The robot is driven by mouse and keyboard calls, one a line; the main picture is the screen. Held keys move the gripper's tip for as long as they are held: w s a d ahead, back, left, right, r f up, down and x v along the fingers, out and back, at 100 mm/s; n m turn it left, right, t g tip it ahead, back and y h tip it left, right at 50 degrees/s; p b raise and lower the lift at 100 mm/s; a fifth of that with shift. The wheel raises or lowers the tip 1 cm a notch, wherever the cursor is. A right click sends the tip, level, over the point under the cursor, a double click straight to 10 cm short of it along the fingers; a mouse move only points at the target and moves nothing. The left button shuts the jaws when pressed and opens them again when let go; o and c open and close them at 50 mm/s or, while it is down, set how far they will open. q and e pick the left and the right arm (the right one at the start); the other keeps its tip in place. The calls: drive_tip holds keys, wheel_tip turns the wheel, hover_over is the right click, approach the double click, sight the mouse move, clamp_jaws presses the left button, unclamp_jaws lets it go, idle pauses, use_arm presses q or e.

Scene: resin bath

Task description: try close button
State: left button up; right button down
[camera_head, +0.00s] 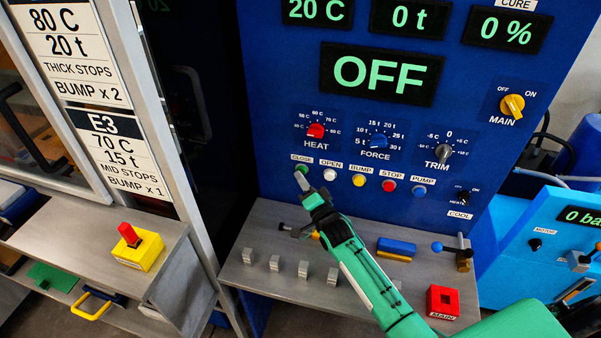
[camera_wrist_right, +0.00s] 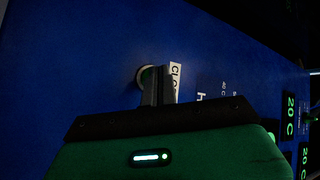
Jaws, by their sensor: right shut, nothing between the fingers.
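The green CLOSE button (camera_head: 302,169) is at the left end of the button row on the blue panel (camera_head: 270,110), under its white CLOSE label (camera_head: 301,158). My right gripper (camera_head: 301,177) is shut and empty, with its tips right at the button's lower edge; I cannot tell whether they touch or press it. In the right wrist view the shut fingers (camera_wrist_right: 158,86) partly cover the button (camera_wrist_right: 146,76) and its label (camera_wrist_right: 175,80). The large display (camera_head: 380,74) reads OFF. My left gripper is not in view.
The OPEN button (camera_head: 330,174), yellow BUMP button (camera_head: 358,180), red STOP button (camera_head: 389,186) and blue PUMP button (camera_head: 419,191) continue rightward. The yellow MAIN switch (camera_head: 512,106) is upper right. A metal shelf (camera_head: 260,279) with small blocks lies below. A red-topped yellow block (camera_head: 138,250) stands left.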

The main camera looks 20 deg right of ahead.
drive_tip(key=shift+w+d, duration=0.15)
drive_tip(key=shift+w, duration=0.05)
idle(0.3)
drive_tip(key=shift+s, duration=0.1)
drive_tip(key=shift+s+a+p, duration=0.4)
drive_tip(key=shift+s+a, duration=0.1)
drive_tip(key=shift+s, duration=0.2)
drive_tip(key=s+a+p, duration=0.1)
drive_tip(key=s, duration=0.1)
drive_tip(key=s+a+p, duration=0.1)
drive_tip(key=s+a, duration=0.1)
drive_tip(key=shift+s, duration=0.1)
idle(0.4)
drive_tip(key=shift+d, duration=0.1)
idle(0.5)
